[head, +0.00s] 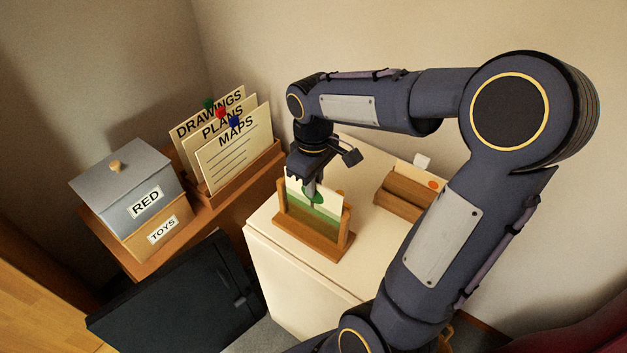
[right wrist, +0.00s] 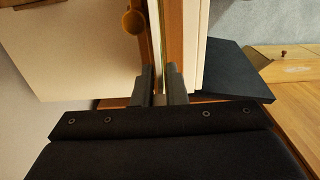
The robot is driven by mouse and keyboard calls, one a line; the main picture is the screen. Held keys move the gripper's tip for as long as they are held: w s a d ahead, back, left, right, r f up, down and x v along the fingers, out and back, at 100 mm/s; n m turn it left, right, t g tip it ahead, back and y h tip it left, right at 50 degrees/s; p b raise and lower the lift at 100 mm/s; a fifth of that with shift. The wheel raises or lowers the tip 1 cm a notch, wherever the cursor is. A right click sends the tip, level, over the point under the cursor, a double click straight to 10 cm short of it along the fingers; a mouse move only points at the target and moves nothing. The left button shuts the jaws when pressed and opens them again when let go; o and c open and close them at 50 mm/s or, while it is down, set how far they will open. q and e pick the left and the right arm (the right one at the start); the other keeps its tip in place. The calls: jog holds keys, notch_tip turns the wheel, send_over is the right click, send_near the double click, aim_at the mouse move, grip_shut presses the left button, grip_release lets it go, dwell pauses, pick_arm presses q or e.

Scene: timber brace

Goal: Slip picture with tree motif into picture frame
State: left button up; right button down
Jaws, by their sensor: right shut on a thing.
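The picture with a tree motif (head: 297,193) is upright, with a green tree and green ground bands. The wooden picture frame (head: 313,244) stands on a white cabinet top, with a post at each side. My right gripper (head: 309,181) is shut on the picture's top edge, above the frame. The picture's lower part sits between the posts and looks darker there; its exact depth in the slot cannot be told. In the right wrist view, the gripper (right wrist: 160,92) grips the thin picture edge (right wrist: 159,35), beside the wooden frame (right wrist: 174,40). My left gripper is not in view.
A wooden holder (head: 398,203) with an orange-dotted card stands behind on the white cabinet (head: 300,290). At left are a grey lidded box (head: 120,183) marked RED, a TOYS box (head: 165,232) and a rack of cards (head: 236,150). A dark panel (head: 170,305) is in front.

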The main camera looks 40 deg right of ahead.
jog(key=shift+f+b, duration=0.5)
jog(key=shift+f, duration=0.25)
jog(key=c, duration=1.4)
grip_release()
jog(key=shift+o, duration=0.2)
jog(key=o, duration=0.4)
jog(key=shift+s+a+f, duration=0.1)
jog(key=shift+s, duration=0.05)
